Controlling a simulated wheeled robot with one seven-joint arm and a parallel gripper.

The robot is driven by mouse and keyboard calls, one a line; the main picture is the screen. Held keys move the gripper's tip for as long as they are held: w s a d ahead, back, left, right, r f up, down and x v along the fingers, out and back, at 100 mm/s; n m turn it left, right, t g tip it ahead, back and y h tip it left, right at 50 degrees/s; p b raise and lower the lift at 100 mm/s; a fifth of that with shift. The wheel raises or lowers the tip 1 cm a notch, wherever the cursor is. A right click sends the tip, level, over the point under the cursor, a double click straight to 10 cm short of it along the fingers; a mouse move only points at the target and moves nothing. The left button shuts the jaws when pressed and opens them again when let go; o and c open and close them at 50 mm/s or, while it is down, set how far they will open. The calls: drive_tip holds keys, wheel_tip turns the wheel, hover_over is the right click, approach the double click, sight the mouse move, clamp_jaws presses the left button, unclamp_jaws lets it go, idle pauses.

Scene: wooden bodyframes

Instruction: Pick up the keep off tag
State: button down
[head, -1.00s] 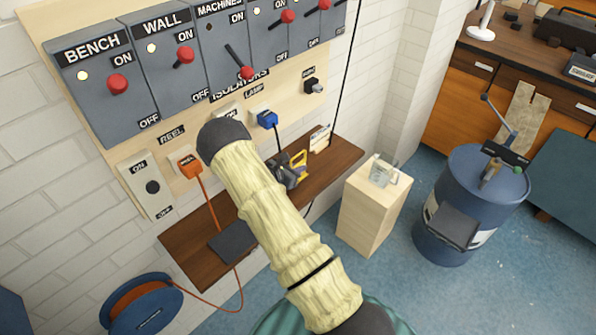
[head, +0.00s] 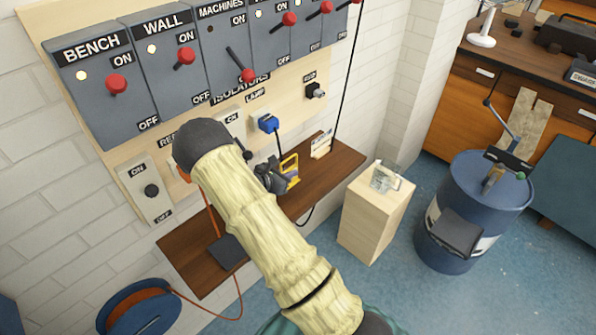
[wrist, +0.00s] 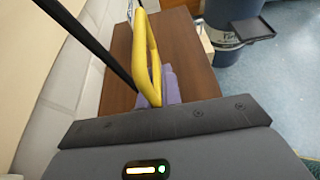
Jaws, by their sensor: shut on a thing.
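A piece with a yellow loop and a purple-grey lower part, which I take to be the keep off tag (head: 290,167), is at my gripper (head: 274,179) above the wooden shelf. No lettering on it is readable. In the wrist view its yellow loop (wrist: 146,55) stands up beyond the gripper's dark front edge. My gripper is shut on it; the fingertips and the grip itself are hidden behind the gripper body. Whether the piece still touches the shelf is unclear.
The brown shelf (head: 335,166) runs along the wall, with a small lettered card (head: 321,144) at its back. Isolator switches (head: 182,57) and plugs, including a blue plug (head: 267,123), are above. A wooden plinth (head: 372,222) and blue drum (head: 455,235) stand right.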

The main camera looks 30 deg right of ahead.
drive_tip(key=s+a, duration=0.1)
drive_tip(key=a, duration=0.3)
drive_tip(key=s+a+b, duration=0.1)
drive_tip(key=s+a, duration=0.1)
drive_tip(key=a, duration=0.2)
drive_tip(key=s+a, duration=0.1)
drive_tip(key=a, duration=0.3)
drive_tip(key=shift+s+a+b, duration=0.3)
drive_tip(key=shift+s+a, duration=0.05)
drive_tip(key=shift+a, duration=0.05)
drive_tip(key=shift+d, duration=0.1)
